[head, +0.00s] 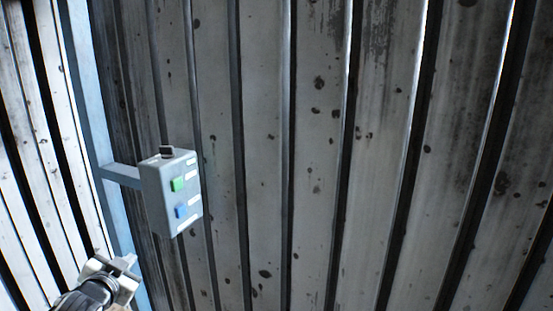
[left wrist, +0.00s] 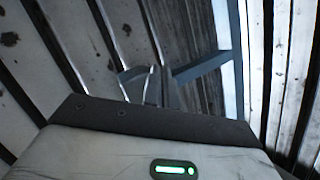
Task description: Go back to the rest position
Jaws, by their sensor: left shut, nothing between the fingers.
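A grey control box (head: 172,192) shows in the head view, left of centre. It has a green button (head: 177,184), a blue button (head: 182,212), white labels and a small black piece on top. My left gripper (head: 130,262) is at the lower left of the head view, below and to the left of the box in the picture and apart from it. It is shut and empty. In the left wrist view the gripper's fingers (left wrist: 151,84) show beyond the wrist's pale casing. My right gripper is not in view.
A bracket arm (head: 120,175) joins the box to a blue-grey post (head: 84,120). The bracket (left wrist: 203,66) and post (left wrist: 229,60) also show in the left wrist view. A stained, ribbed metal wall (head: 320,150) fills the background. No other loose objects show.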

